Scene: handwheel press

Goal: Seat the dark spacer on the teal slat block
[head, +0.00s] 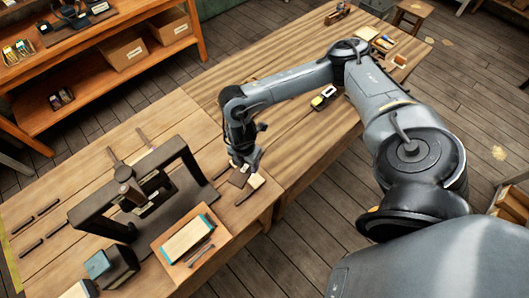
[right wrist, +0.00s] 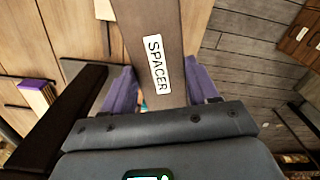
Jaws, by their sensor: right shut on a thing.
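My right gripper (head: 247,167) is shut on the dark spacer, above the near part of the bench. The spacer (right wrist: 152,28) is a long dark-brown bar with a white "SPACER" label, held between two purple fingers in the right wrist view. In the head view, it shows as a small dark piece (head: 238,180) below the gripper. A cream block with teal edges (head: 187,238), seemingly the teal slat block, lies in a wooden tray left of and nearer than the gripper. A small teal bit shows between the fingers in the wrist view. My left gripper is out of view.
The black handwheel press (head: 181,154) stands left of the gripper. A dark box with a teal face (head: 97,265) is at lower left. A pale block (head: 256,181) lies beside the spacer. A purple-ended block (right wrist: 38,95) shows in the wrist view. The bench behind is mostly clear.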

